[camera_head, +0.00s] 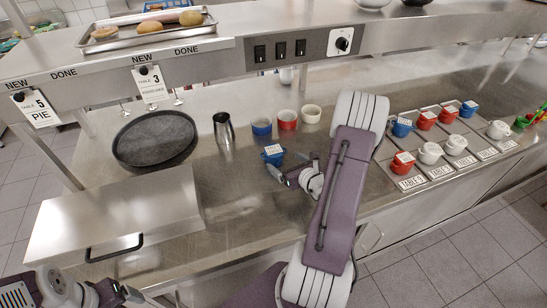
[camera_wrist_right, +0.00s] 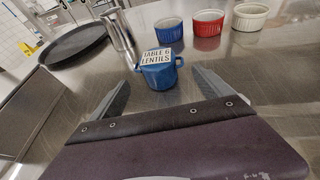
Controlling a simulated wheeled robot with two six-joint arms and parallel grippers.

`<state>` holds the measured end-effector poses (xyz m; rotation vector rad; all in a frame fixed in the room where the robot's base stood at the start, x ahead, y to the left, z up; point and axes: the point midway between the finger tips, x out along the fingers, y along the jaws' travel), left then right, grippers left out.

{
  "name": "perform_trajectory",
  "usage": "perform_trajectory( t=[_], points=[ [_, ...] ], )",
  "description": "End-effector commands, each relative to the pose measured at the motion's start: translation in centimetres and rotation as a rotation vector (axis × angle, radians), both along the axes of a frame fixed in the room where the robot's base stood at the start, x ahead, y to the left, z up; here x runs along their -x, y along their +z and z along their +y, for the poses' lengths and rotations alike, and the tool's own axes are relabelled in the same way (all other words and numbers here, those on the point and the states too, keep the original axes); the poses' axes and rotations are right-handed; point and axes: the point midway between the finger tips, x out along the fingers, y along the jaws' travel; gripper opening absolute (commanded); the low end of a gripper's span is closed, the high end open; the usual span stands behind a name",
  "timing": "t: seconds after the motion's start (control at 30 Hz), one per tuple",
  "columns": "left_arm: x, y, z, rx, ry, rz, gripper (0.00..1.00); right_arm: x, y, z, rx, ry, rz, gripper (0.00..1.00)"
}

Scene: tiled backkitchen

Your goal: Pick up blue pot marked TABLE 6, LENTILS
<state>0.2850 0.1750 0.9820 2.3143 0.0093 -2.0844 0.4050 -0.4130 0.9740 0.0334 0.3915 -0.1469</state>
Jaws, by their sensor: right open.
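The blue pot marked TABLE 6, LENTILS (camera_wrist_right: 160,77) stands upright on the steel counter, its white label readable on top in the right wrist view. It also shows in the head view (camera_head: 273,154), just beyond the right gripper. My right gripper (camera_wrist_right: 166,84) is open, with one finger on each side of the near part of the pot. I cannot tell whether either finger touches it. The right gripper also shows in the head view (camera_head: 286,172). My left gripper (camera_head: 122,294) is at the bottom left edge, partly cut off; its jaws are unclear.
A blue (camera_head: 261,127), a red (camera_head: 287,120) and a white ramekin (camera_head: 311,114) stand behind the pot. A metal cup (camera_head: 223,127) and a dark round tray (camera_head: 155,139) are to the left. Several small pots stand by table signs at right (camera_head: 412,183).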

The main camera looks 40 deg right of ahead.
Motion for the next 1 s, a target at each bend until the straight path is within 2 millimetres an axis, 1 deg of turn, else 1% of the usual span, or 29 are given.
perform_trajectory(
  t=[0.07, 0.3, 0.47, 0.63, 0.73, 0.83, 1.0],
  points=[
    [0.0, 0.1, 0.0, 0.0, 0.0, 0.0, 0.86, -0.1, 0.0, -0.1, 0.0, 0.0, 0.0, 0.9],
    [0.0, 0.8, 0.0, 0.0, 0.0, 0.0, 0.86, -3.2, -1.2, -0.4, 0.0, 0.003, 0.0, 0.9],
    [0.0, 0.9, 0.0, 0.0, 0.0, 0.0, 0.86, -3.7, -1.5, -0.6, 0.001, 0.001, 0.0, 0.9],
    [0.0, 2.0, 0.0, 0.0, 0.0, 0.0, 0.86, -6.3, -2.6, -0.9, -0.001, 0.004, 0.0, 0.9],
    [0.0, 2.1, 0.0, 0.0, 0.0, 0.0, 0.86, -7.7, -3.3, -1.2, 0.001, 0.003, 0.0, 0.9],
    [0.0, 2.1, 0.0, 0.0, 0.0, 0.0, 0.86, -8.2, -3.6, -1.2, 0.0, 0.002, 0.0, 0.9],
    [0.0, 2.1, 0.0, 0.0, 0.0, 0.0, 0.86, -8.2, -3.6, -1.3, 0.001, 0.001, 0.0, 0.9]
  ],
)
